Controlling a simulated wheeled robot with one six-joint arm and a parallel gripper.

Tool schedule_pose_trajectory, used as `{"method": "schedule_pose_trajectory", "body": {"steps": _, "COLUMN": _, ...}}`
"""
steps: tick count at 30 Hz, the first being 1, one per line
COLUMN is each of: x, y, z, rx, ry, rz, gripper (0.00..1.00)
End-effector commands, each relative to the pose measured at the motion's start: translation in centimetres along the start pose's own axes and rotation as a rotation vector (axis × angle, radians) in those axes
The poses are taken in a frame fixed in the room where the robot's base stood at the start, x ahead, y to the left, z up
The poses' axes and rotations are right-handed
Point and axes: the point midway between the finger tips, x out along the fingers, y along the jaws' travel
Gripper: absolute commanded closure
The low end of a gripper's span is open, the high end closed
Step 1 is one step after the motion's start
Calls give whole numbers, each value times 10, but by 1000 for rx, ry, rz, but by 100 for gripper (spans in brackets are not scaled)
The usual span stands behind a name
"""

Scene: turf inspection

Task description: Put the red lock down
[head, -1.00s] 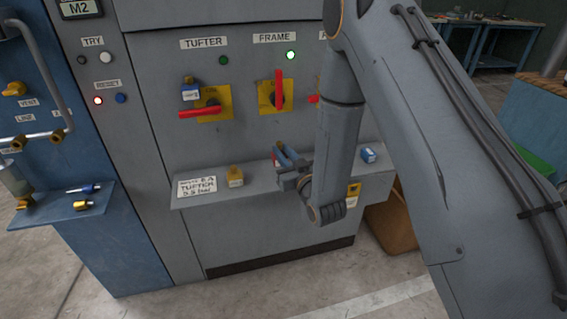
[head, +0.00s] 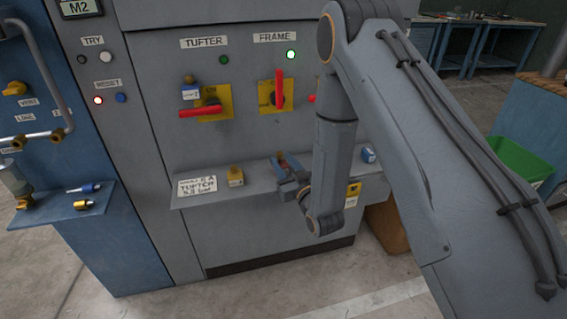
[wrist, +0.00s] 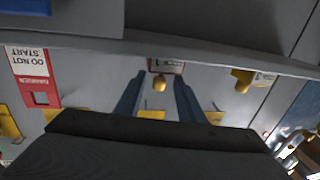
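The red lock (wrist: 166,66) shows in the wrist view between my fingertips, with a pale label and a brass part (wrist: 159,84). My gripper (wrist: 160,76) appears shut on it, the fingers at its two sides. In the head view my gripper (head: 281,167) is at the grey shelf (head: 258,188), with a bit of the red lock showing between the fingers. I cannot tell whether the lock touches the shelf. A yellow lock (head: 235,177) stands on the shelf to the left; it also shows in the wrist view (wrist: 243,79).
A blue lock (head: 368,155) is at the shelf's right end. A handwritten card (head: 197,186) is at its left. Shelf between yellow lock and gripper looks clear.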

Motion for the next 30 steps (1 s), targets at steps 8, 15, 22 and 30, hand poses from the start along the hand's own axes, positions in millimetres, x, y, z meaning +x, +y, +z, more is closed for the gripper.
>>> {"method": "schedule_pose_trajectory", "body": {"steps": 8, "x": -7, "y": 0, "z": -2, "rx": 0, "ry": -2, "rz": 1, "gripper": 65}}
{"method": "schedule_pose_trajectory", "body": {"steps": 15, "x": -51, "y": 0, "z": -1, "rx": 2, "ry": -4, "rz": 1, "gripper": 65}}
{"method": "schedule_pose_trajectory", "body": {"steps": 22, "x": -96, "y": 0, "z": -1, "rx": 2, "ry": -4, "rz": 1, "gripper": 65}}
{"method": "schedule_pose_trajectory", "body": {"steps": 30, "x": -119, "y": 0, "z": -2, "rx": 1, "ry": -1, "rz": 0, "gripper": 65}}
